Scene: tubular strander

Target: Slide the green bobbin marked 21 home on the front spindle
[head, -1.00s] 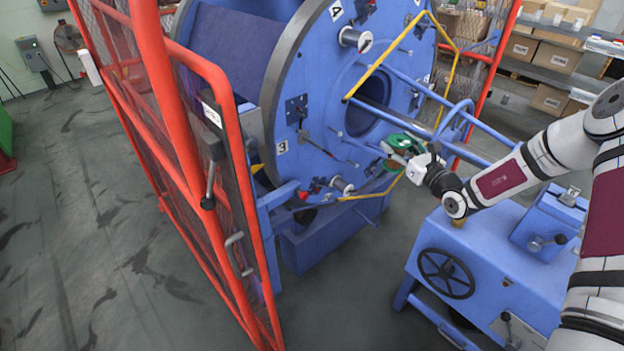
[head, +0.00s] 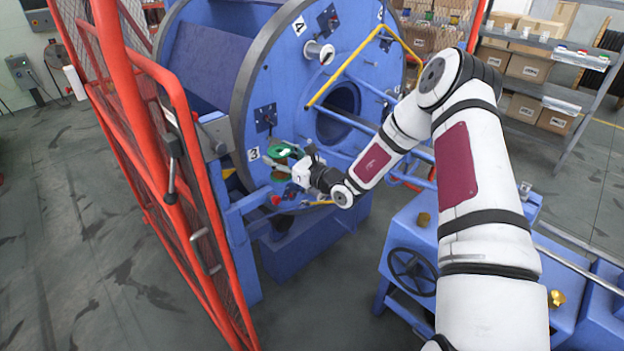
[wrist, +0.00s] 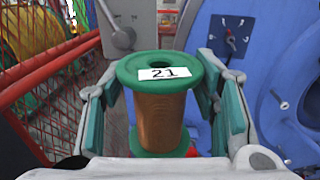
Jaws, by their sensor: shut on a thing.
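The green bobbin marked 21 (wrist: 160,115) stands upright in the wrist view, with green flanges, coppery windings and a white 21 label on its top flange. My gripper (wrist: 160,100) is shut on it, with a finger on each side. In the head view the green bobbin (head: 281,150) is at the tip of my gripper (head: 283,161), in front of the blue strander disc (head: 300,110) near its label 3. A silver spindle (head: 319,52) shows higher on the disc, apart from the bobbin. I cannot make out the front spindle; my gripper and the bobbin cover the lower disc.
An open red mesh guard (head: 165,130) stands left of the disc; it also shows in the wrist view (wrist: 50,75). Yellow and blue bars run close to my arm. A blue machine bench with a handwheel (head: 412,270) stands lower right. The floor at left is clear.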

